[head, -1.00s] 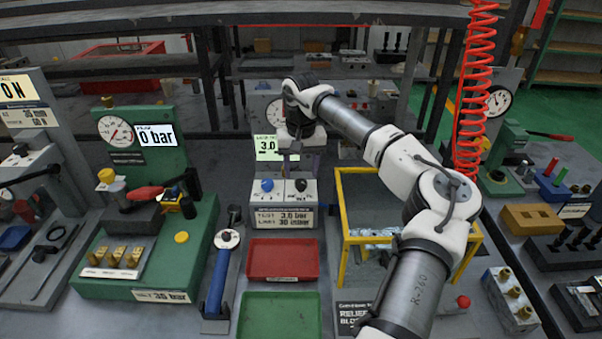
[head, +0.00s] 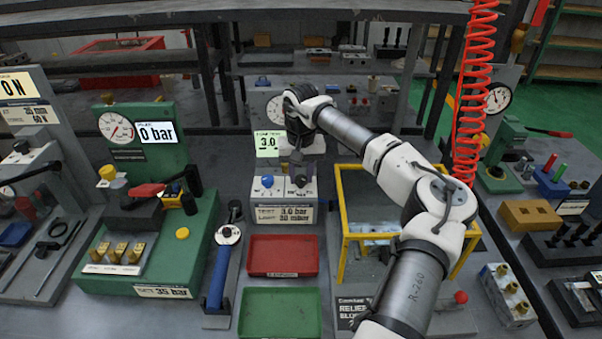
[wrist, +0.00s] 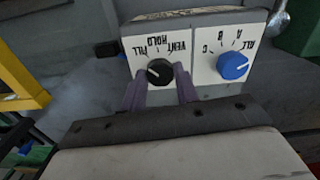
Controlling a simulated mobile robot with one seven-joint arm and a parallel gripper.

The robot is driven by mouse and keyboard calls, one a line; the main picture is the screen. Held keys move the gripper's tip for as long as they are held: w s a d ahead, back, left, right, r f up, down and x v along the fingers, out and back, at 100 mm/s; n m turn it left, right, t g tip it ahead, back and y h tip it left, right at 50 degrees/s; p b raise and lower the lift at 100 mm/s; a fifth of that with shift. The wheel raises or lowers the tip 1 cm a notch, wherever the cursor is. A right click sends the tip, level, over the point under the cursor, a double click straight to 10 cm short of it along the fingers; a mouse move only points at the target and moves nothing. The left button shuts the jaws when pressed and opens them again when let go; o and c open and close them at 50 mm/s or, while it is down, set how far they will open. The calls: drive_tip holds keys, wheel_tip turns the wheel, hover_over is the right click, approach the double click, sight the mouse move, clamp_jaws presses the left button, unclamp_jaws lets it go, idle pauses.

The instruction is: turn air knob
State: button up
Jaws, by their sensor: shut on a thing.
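My gripper (wrist: 161,84) is shut on the black knob, one purple finger on each side.
A yellow frame (head: 343,215) stands close to the right of the box. A red tray (head: 283,271) and a green tray (head: 280,291) lie in front. A blue-handled tool (head: 222,270) and a green gauge stand (head: 175,255) are on the left.

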sight(301, 177)
drive_tip(key=m+b, duration=0.1)
drive_tip(key=m, duration=0.2)
drive_tip(key=shift+m+b, duration=0.3)
drive_tip(key=shift+m, duration=0.1)
drive_tip(key=shift+m+b, duration=0.55)
drive_tip(key=shift+m, duration=1.95)
drive_tip(key=shift+r, duration=0.1)
drive_tip(key=o, duration=1)
drive_tip(key=shift+r+b, duration=1.1)
drive_tip(key=shift+r, duration=5.75)
